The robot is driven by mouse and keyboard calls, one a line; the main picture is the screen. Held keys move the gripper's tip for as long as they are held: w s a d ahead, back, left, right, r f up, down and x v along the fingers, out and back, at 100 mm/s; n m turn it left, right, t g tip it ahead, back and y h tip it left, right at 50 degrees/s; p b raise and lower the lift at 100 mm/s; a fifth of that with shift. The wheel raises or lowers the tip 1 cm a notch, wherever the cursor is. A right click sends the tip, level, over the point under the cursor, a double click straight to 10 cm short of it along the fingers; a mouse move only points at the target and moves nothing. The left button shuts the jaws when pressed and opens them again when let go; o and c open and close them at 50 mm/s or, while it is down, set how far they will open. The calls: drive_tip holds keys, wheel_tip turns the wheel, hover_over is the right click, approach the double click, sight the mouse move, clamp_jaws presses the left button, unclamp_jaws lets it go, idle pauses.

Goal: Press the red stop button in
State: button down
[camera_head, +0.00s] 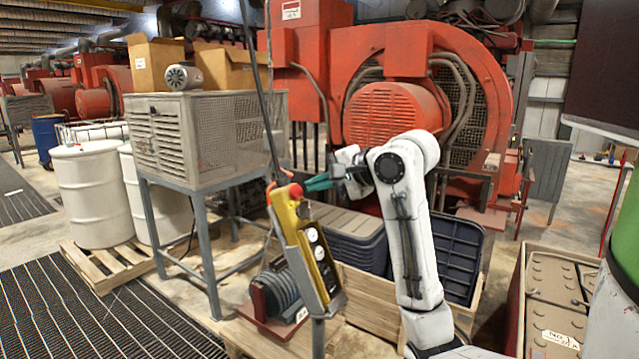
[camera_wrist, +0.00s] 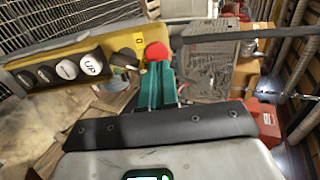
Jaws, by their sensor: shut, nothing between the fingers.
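The red stop button (camera_head: 296,190) is a round red cap at the top end of a yellow control pendant (camera_head: 287,222). The pendant hangs tilted from a dark cable, with several round buttons down its face. My gripper (camera_head: 308,185) has teal fingers, is shut and empty, and points left at the red button from its right. In the wrist view the red button (camera_wrist: 157,50) shows just beyond the fingertips (camera_wrist: 158,66), nearly in line with them. Whether the tips touch the button I cannot tell. The yellow pendant body (camera_wrist: 125,42) stretches left from it.
A grey vented cabinet (camera_head: 190,130) on a metal stand is behind the pendant at left. A large red engine (camera_head: 395,110) stands behind my arm. Stacked dark bins (camera_head: 345,240) sit below the gripper, and a motor (camera_head: 283,290) lies below the pendant.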

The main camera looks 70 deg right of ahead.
drive_tip(key=b+v, duration=0.1)
drive_tip(key=v, duration=0.9)
drive_tip(key=shift+s+r, duration=0.1)
drive_tip(key=shift+r, duration=0.05)
